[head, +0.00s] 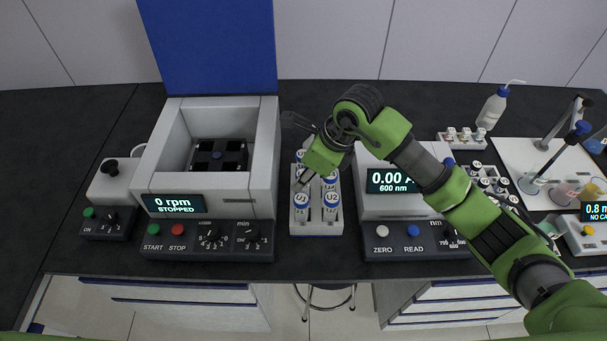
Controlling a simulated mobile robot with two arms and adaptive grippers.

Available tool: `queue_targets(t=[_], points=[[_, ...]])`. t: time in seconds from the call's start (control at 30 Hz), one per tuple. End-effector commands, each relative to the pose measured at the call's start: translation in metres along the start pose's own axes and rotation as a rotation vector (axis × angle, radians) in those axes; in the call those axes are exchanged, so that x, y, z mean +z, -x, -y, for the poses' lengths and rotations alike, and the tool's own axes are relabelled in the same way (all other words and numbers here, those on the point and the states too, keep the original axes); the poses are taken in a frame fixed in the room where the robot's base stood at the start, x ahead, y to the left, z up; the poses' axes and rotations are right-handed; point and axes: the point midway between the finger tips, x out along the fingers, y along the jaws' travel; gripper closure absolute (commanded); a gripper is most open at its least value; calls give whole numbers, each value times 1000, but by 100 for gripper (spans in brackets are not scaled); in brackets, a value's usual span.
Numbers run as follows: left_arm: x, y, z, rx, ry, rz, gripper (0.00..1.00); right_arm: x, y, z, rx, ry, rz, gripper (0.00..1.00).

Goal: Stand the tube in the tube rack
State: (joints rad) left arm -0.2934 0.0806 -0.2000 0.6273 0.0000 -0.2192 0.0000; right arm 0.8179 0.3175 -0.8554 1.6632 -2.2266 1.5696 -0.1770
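A white tube rack (316,228) stands on the bench between the centrifuge and the photometer. It holds several upright tubes with blue caps; the front ones are a tube marked U1 (302,203) and a tube marked U2 (331,203). My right arm reaches in from the right, and its green wrist covers the back of the rack. My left gripper is not in view.
The centrifuge (262,190), its lid (208,45) raised, stands left, its display reading 0 rpm STOPPED. The photometer (385,208) is close on the right. Vial racks (462,138), a wash bottle (493,107) and a white stirring station (510,150) stand farther right.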

Motion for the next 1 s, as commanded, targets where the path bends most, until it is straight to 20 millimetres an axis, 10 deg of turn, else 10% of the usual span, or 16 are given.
queue_targets(t=[0.17, 0.2, 0.27, 0.73, 1.0], points=[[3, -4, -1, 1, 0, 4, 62, -1, -3, 0, 0, 1, 0, 100], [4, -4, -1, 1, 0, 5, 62, -1, -3, 0, 1, 1, 0, 76], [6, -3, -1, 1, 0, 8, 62, -1, -2, 0, 1, 0, 0, 62], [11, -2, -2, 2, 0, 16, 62, 0, 6, 1, -1, 1, 1, 62], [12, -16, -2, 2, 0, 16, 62, 0, 60, 2, -6, 2, 2, 62]])
